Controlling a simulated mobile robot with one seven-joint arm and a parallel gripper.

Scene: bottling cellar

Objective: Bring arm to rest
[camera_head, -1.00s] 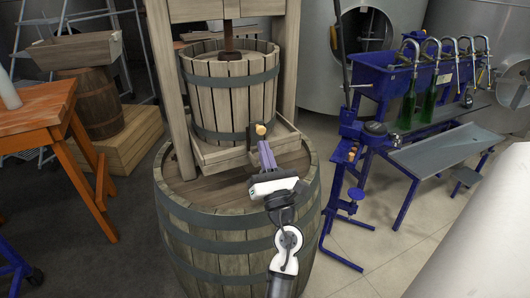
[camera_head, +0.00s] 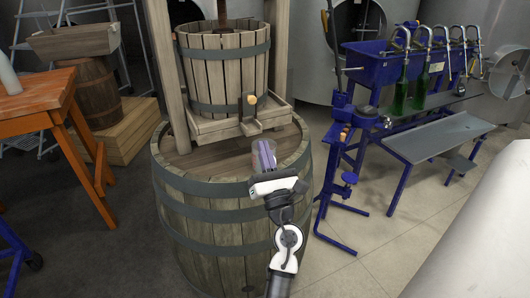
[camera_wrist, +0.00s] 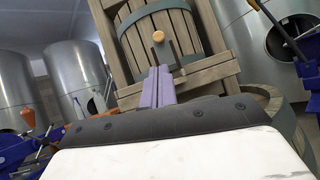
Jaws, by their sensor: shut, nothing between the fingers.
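My gripper (camera_head: 262,146) is in front of the wooden press, over the front of the barrel top in the head view. In the wrist view the shut fingers (camera_wrist: 159,70) point up toward the press, below a round tan knob (camera_wrist: 158,36) and a dark bracket. In the head view the knob (camera_head: 252,99) is above the fingertips, with a visible gap between them.
The slatted press tub (camera_head: 222,72) stands on a large barrel (camera_head: 215,215). A blue bottling stand (camera_head: 362,62) with green bottles is at right, a grey bench (camera_head: 432,137) before it. An orange table (camera_head: 38,95) is at left. A pale rounded surface (camera_head: 475,235) fills the lower right.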

